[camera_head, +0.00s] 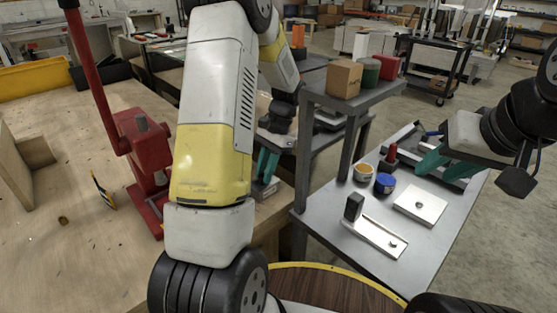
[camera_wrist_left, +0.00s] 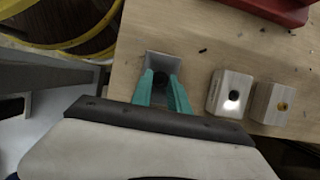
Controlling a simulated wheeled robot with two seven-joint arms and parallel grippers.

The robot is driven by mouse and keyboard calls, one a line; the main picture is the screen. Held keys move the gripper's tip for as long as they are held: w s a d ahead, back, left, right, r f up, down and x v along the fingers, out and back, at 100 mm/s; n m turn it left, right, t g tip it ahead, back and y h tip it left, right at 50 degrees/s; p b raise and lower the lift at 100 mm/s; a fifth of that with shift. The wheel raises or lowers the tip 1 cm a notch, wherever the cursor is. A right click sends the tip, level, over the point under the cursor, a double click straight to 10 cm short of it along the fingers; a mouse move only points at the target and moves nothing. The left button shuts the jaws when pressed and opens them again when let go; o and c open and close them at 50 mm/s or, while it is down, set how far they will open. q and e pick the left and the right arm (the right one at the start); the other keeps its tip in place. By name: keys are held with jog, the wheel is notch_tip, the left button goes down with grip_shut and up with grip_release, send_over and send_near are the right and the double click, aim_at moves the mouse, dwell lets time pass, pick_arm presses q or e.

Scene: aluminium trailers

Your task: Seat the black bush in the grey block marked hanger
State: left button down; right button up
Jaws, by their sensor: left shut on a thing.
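My left gripper (camera_wrist_left: 162,76) is shut on the black bush (camera_wrist_left: 160,80), a small dark shape between its teal fingers in the left wrist view. The bush is over the grey block (camera_wrist_left: 163,59); whether it is in the bore or just above it I cannot tell. No marking on this block can be read. In the head view my left gripper (camera_head: 266,164) points down at the grey block (camera_head: 264,187), partly hidden by my arm, and the bush cannot be made out. My right gripper (camera_head: 445,164) is open and empty above the grey side table.
Two pale blocks, one with a dark hole (camera_wrist_left: 231,93) and one with a brass-coloured hole (camera_wrist_left: 271,103), stand beside the grey block. A red press (camera_head: 143,150) stands on the wooden bench (camera_head: 60,260). The grey side table (camera_head: 330,222) carries pots and metal plates.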

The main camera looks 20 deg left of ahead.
pick_arm(q)
jog(key=shift+f, duration=0.3)
jog(key=shift+s+d+f, duration=0.1)
jog(key=shift+s+f, duration=0.05)
jog(key=shift+f, duration=0.2)
jog(key=c, duration=1.3)
grip_release()
jog(key=shift+o, duration=0.2)
jog(key=v, duration=1.3)
jog(key=shift+r, duration=0.25)
jog(key=shift+s, duration=0.1)
